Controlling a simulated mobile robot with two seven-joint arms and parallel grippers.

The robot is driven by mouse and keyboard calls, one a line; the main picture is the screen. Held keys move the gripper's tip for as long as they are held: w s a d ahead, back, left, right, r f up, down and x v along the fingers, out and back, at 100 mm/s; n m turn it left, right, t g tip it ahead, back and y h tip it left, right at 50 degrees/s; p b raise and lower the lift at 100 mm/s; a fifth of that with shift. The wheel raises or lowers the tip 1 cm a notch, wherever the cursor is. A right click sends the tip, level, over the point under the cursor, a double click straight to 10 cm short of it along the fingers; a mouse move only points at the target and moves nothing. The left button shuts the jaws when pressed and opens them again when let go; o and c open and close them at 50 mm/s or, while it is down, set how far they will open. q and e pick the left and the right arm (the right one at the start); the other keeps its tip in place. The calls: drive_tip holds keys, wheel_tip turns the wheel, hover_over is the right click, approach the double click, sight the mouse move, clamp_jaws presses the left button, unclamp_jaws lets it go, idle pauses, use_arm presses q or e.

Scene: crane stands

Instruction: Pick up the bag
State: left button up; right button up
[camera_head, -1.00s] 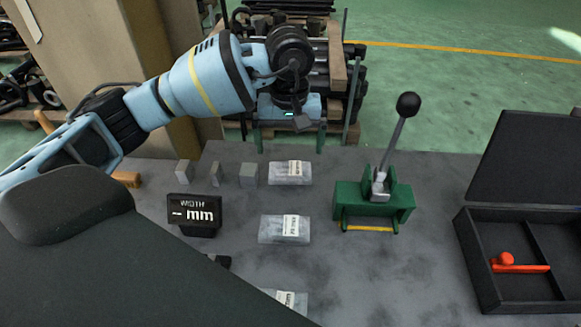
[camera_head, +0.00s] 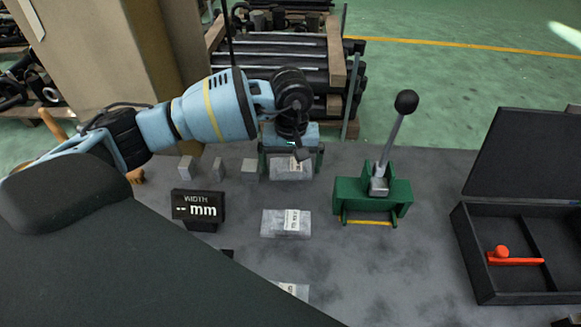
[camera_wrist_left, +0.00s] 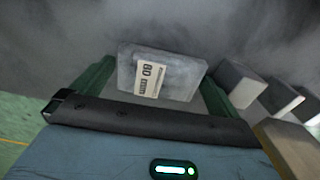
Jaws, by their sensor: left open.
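Several clear bags with white labels lie in a column on the grey table: a far bag (camera_head: 290,172), a middle bag (camera_head: 272,224) and a near bag (camera_head: 296,291), the last partly hidden by my dark body part. My left gripper (camera_head: 291,164) is open above the far bag, its green fingers pointing down on either side of it. In the left wrist view the far bag (camera_wrist_left: 180,78) lies flat between and beyond the open fingers (camera_wrist_left: 157,76), its label reading 80. I cannot tell whether they touch it. My right gripper is not in view.
Grey blocks (camera_head: 250,170) stand left of the far bag. A black width display (camera_head: 198,206) reads "-- mm". A green press (camera_head: 371,197) with an upright lever stands right of the bags. An open black case (camera_head: 475,278) holds an orange piece (camera_head: 515,260).

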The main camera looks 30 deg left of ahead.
sight(291, 164)
use_arm(q)
drive_tip(key=c, duration=0.9)
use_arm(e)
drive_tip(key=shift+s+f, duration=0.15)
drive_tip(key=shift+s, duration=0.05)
use_arm(q)
drive_tip(key=shift+r, duration=0.1)
wheel_tip(291, 164, up, 9)
drive_tip(key=shift+f, duration=0.15)
drive_tip(key=s+d+r+m+p, duration=0.2)
drive_tip(key=s+m, duration=0.4)
drive_tip(key=s, duration=0.6)
drive_tip(key=shift+s+d+r+p, duration=0.25)
drive_tip(key=shift+d+r+p, duration=0.15)
drive_tip(key=shift+d+r, duration=0.25)
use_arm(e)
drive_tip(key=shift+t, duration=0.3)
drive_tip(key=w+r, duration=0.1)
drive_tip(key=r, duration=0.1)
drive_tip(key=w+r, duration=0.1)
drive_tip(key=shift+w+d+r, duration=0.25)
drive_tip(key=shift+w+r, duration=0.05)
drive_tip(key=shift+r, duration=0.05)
